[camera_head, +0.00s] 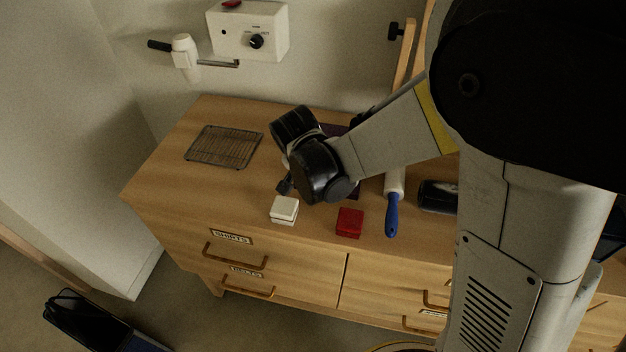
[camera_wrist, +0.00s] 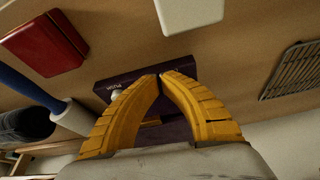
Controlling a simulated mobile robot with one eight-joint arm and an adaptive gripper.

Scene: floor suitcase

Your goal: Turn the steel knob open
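A dark purple box (camera_wrist: 128,82) lies on the dresser top, seen past my fingers in the wrist view. A small pale round knob (camera_wrist: 116,94) shows on it beside white lettering, partly behind my left finger; I cannot tell its turn position. In the head view a strip of the purple box (camera_head: 335,130) shows behind my arm, and the knob is hidden. My gripper (camera_wrist: 160,77) has yellow ribbed fingers with the tips together in front of the box and nothing visible between them. I cannot tell whether they touch the box.
The dresser (camera_head: 180,165) also carries a wire rack (camera_head: 223,147), a white box (camera_head: 284,210), a red box (camera_head: 350,222) and a blue-handled roller (camera_head: 392,214). A white wall box (camera_head: 270,28) with a black dial (camera_head: 257,41) hangs above, beside a crank (camera_head: 184,50).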

